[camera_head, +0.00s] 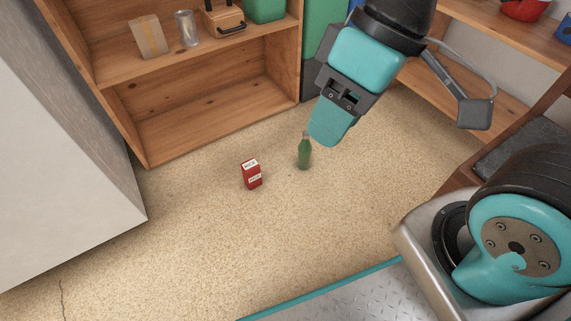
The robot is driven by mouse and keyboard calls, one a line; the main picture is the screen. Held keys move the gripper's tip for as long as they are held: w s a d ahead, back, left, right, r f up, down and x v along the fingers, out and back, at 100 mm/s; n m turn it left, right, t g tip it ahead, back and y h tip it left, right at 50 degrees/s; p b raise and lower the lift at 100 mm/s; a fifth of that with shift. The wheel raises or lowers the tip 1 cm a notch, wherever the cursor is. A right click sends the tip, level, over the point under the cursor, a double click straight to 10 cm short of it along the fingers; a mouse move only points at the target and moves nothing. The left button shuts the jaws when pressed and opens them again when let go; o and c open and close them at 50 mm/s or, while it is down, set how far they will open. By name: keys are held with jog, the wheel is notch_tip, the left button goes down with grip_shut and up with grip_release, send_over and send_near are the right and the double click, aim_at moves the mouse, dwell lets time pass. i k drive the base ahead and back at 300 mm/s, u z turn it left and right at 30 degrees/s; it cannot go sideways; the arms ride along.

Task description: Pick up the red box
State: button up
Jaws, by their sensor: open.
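The red box (252,174), a small upright carton with white labels, stands on the tan floor left of the picture's middle. My gripper (327,130) is at the upper right of the box, apart from it and seen from above. It is teal and grey, and its jaws are open. I see nothing held in it, though its far side is hidden. A green bottle (304,153) stands on the floor between the box and my gripper, close to the gripper's tip in the picture.
A wooden shelf unit (205,122) stands behind the box, with a cardboard box (149,38), a glass jar (187,29) and a tool case (222,18) on it. A white cabinet (65,170) is at left. Another wooden shelf (475,62) is at right. The floor before the box is clear.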

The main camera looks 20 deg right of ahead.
aim_at(251, 170)
jog(key=z, duration=0.1)
jog(key=i, duration=1)
